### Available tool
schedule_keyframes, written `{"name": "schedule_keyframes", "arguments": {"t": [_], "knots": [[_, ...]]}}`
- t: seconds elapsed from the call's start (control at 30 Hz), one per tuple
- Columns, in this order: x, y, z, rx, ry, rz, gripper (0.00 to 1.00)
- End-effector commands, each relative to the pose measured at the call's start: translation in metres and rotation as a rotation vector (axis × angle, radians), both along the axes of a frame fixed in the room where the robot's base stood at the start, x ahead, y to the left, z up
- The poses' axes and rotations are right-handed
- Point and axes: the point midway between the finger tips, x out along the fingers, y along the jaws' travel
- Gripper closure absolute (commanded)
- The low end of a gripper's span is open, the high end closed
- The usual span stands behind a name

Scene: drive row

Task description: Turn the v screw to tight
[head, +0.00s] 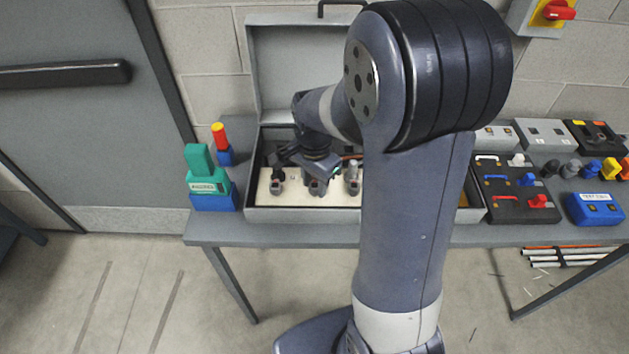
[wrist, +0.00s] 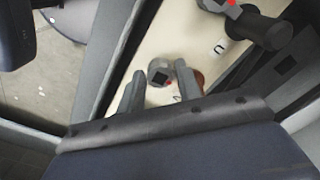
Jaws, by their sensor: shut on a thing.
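An open grey case (head: 480,214) on the table holds a cream panel (head: 262,196) with a row of grey screw terminals. My gripper (head: 315,165) reaches down over the middle one, which I take as the v screw (head: 317,187); its letter cannot be read. In the wrist view my gripper's two grey fingers (wrist: 158,88) stand on either side of the grey screw head (wrist: 158,70), which has a dark square socket and a red mark beside it. The gripper is shut on this screw. My arm hides the right part of the case.
Grey terminals stand close by at left (head: 276,184) and right (head: 353,178). The raised case lid (head: 275,75) is behind. A green and blue block (head: 208,185) stands left of the case; a black switch panel (head: 515,205) and blue box (head: 594,209) stand right.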

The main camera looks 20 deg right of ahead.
Motion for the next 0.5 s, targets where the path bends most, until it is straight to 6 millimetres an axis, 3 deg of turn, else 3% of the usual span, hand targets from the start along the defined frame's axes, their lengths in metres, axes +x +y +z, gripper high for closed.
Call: {"name": "schedule_keyframes", "arguments": {"t": [0.2,0.23,0.4,0.5], "knots": [[0.0009,-0.0002,0.0009,0.0,-0.004,0.001,0.89],[0.0009,-0.0002,0.0009,0.0,-0.004,0.001,0.66],[0.0006,-0.0001,0.0007,-0.001,-0.003,0.001,0.52],[0.0005,-0.0001,0.0005,0.0,-0.001,0.001,0.51]]}}
